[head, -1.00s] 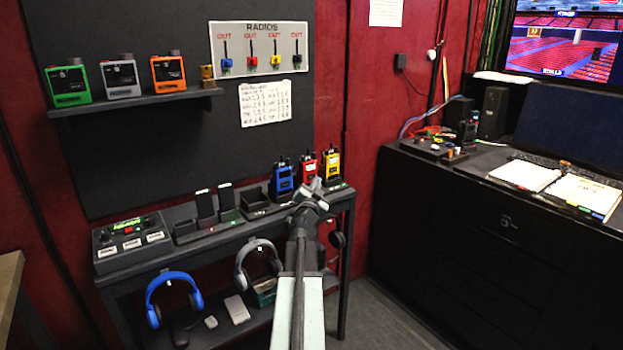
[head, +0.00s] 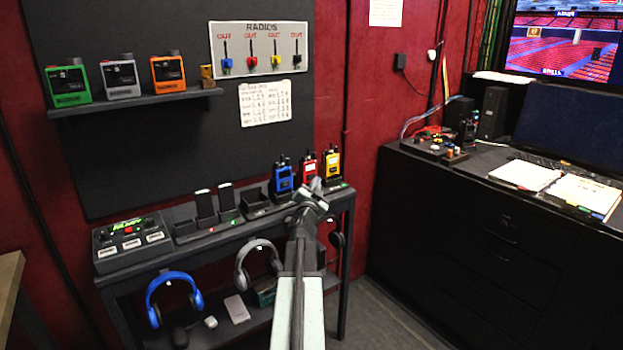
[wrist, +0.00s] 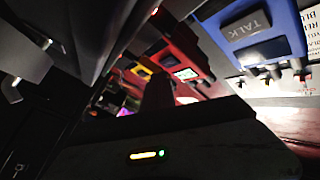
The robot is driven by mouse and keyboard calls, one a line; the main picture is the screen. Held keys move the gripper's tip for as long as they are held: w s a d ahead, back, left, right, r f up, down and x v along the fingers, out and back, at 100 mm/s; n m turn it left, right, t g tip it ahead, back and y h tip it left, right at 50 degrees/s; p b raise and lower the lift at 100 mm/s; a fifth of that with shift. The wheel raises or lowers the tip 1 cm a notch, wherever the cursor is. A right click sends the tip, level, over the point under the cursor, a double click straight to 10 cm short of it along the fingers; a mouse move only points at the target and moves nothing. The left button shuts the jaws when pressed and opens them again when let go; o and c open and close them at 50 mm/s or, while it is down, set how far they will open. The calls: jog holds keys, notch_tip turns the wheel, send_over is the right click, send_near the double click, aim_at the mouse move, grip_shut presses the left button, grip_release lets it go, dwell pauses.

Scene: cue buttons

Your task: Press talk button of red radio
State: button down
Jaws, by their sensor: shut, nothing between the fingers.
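The red radio (head: 309,168) stands in the charger row on the dark shelf, between the blue radio (head: 283,179) and the yellow radio (head: 332,166). My gripper (head: 316,187) is shut and empty, just in front of the red radio and covering its lower part in the head view. In the wrist view the red radio (wrist: 181,58) is seen at a steep tilt, partly in shadow. The blue radio (wrist: 256,35) is closer there, with its grey TALK button facing the camera. Contact with the red radio cannot be told.
A dark charger base with a lit indicator (wrist: 148,155) fills the lower wrist view. Empty chargers and a button box (head: 130,243) stand left on the shelf. Headphones (head: 173,297) hang below. A black cabinet (head: 470,240) stands right, with bare floor between.

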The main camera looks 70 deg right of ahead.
dwell(0.5)
jog(key=shift+w+d, duration=0.25)
jog(key=shift+w, duration=0.05)
jog(key=shift+w+d, duration=0.25)
jog(key=shift+w, duration=0.25)
dwell(1.9)
jog(key=shift+s+a, duration=0.5)
jog(key=shift+s, duration=0.3)
jog(key=s+a, duration=0.1)
jog(key=s, duration=0.2)
jog(key=s+a, duration=0.1)
jog(key=shift+s+a, duration=0.15)
jog(key=shift+a, duration=0.2)
jog(key=shift+s, duration=0.1)
dwell(0.6)
